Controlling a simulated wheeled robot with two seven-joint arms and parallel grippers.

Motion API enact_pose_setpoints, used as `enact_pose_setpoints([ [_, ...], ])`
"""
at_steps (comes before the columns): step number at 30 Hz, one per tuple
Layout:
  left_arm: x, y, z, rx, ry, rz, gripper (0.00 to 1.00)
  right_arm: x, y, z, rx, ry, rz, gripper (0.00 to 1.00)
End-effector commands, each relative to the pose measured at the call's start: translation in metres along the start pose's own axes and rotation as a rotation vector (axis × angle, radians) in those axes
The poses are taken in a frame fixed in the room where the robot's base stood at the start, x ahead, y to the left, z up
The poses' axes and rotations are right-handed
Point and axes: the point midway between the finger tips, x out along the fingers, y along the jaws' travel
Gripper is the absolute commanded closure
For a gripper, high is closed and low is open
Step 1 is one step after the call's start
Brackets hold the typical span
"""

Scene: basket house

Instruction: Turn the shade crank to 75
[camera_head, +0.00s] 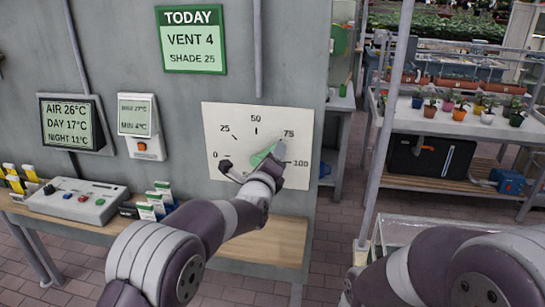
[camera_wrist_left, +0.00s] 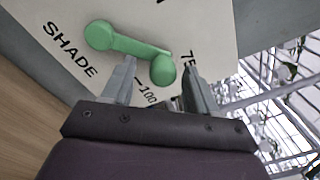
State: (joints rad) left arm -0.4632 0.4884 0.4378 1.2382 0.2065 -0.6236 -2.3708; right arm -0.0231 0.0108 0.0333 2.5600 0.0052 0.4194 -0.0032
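The green shade crank (camera_head: 262,155) is on a white dial board (camera_head: 222,117) marked 0, 25, 50, 75 and 100. In the left wrist view the crank (camera_wrist_left: 135,45) runs from its round hub to a knob that lies between the 75 and 100 marks. My left gripper (camera_head: 275,165) is at the knob end and partly hides it in the head view. In the left wrist view its fingers (camera_wrist_left: 160,82) are apart, one on each side of the knob, with gaps visible. My right gripper is out of view; only my right arm shows.
A green sign (camera_head: 190,39) reads TODAY, VENT 4, SHADE 25. A wooden shelf (camera_head: 262,240) below the board holds a control box (camera_head: 78,202) and seed packets. A metal post (camera_head: 388,130) and plant shelves stand to the right.

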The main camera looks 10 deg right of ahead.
Motion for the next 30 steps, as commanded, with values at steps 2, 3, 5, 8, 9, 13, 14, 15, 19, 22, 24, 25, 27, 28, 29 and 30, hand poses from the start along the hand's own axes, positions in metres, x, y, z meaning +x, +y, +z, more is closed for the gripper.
enact_pose_setpoints([
  [2,0.000,-0.001,0.001,0.000,-0.002,-0.002,0.42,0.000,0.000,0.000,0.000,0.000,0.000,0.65],
  [3,0.000,-0.002,0.001,0.000,-0.002,-0.003,0.42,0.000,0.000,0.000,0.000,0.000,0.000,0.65],
  [5,0.000,-0.002,0.002,0.000,-0.003,-0.004,0.42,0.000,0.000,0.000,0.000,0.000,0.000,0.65],
  [8,-0.002,-0.002,0.001,0.000,-0.004,-0.005,0.42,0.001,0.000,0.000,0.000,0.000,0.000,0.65],
  [9,-0.005,-0.002,0.001,0.000,-0.004,-0.005,0.42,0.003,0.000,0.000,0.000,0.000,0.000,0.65],
  [13,-0.029,0.000,0.000,0.000,-0.004,-0.006,0.42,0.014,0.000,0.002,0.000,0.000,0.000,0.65],
  [14,-0.037,0.000,0.000,-0.001,-0.004,-0.007,0.42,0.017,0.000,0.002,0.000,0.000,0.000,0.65],
  [15,-0.048,0.001,-0.001,-0.001,-0.003,-0.006,0.42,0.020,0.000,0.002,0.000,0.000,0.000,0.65],
  [19,-0.082,0.001,0.000,0.000,-0.004,-0.007,0.42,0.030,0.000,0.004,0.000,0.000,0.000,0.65],
  [22,-0.103,0.001,0.000,-0.001,-0.003,-0.005,0.42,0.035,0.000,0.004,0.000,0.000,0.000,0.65],
  [24,-0.114,0.000,0.001,-0.001,-0.004,-0.005,0.42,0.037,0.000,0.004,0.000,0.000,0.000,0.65],
  [25,-0.118,0.000,0.001,-0.001,-0.004,-0.005,0.42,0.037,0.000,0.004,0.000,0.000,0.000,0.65],
  [27,-0.124,-0.001,0.001,-0.002,-0.004,-0.005,0.42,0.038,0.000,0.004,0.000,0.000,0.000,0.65],
  [28,-0.126,-0.001,0.001,-0.001,-0.003,-0.004,0.42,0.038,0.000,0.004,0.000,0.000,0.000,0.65],
  [29,-0.127,-0.001,0.001,-0.001,-0.003,-0.004,0.42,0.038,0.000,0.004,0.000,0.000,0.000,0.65],
  [30,-0.129,-0.001,0.001,-0.001,-0.004,-0.004,0.42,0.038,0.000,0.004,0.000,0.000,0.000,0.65],
])
